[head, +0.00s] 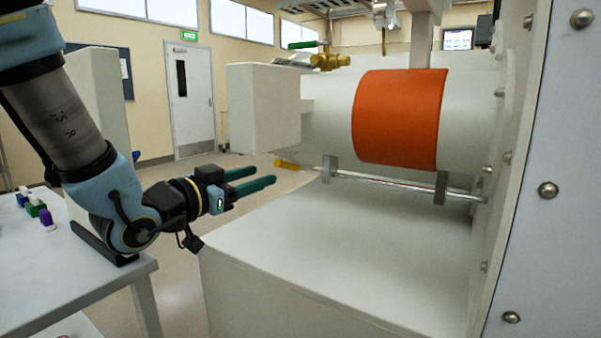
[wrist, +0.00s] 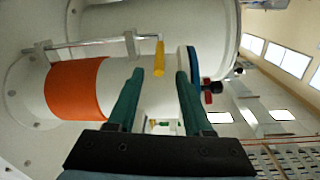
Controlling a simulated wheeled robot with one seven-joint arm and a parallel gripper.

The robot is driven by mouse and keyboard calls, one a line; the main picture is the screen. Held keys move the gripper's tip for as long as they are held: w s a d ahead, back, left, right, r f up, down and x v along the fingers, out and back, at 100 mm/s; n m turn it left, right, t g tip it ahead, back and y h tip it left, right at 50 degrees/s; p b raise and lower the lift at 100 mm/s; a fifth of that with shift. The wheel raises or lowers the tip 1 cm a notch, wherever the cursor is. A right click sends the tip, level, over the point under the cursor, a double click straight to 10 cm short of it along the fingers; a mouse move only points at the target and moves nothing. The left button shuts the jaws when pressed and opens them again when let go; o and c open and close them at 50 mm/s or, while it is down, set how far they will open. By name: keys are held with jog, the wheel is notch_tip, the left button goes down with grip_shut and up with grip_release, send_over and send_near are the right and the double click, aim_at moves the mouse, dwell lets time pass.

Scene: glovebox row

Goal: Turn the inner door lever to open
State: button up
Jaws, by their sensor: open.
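The inner door lever is a thin metal rod (head: 405,186) with a yellow grip (head: 287,165) at its left end. The rod runs below the cylinder through two grey brackets toward the panel on the right. In the wrist view the yellow grip (wrist: 159,58) stands across the end of the rod (wrist: 90,43). My gripper (head: 264,176) is open and empty, with green fingers pointing right, just left of and slightly below the grip. In the wrist view the grip shows beyond and between the fingertips (wrist: 160,74); I see no contact.
The white cylinder has an orange band (head: 398,117). A white box-shaped block (head: 264,107) is at its left end. A yellow valve with a green handle (head: 325,60) is above. A pale box (head: 340,260) lies below the rod. A table (head: 60,265) stands left.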

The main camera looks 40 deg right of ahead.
aim_at(289, 166)
jog(key=d, duration=0.3)
jog(key=w+d+p, duration=0.1)
jog(key=d, duration=0.3)
jog(key=w+d, duration=0.1)
jog(key=d, duration=0.2)
jog(key=shift+d+p, duration=0.15)
jog(key=shift+p, duration=0.25)
grip_shut()
dwell(0.9)
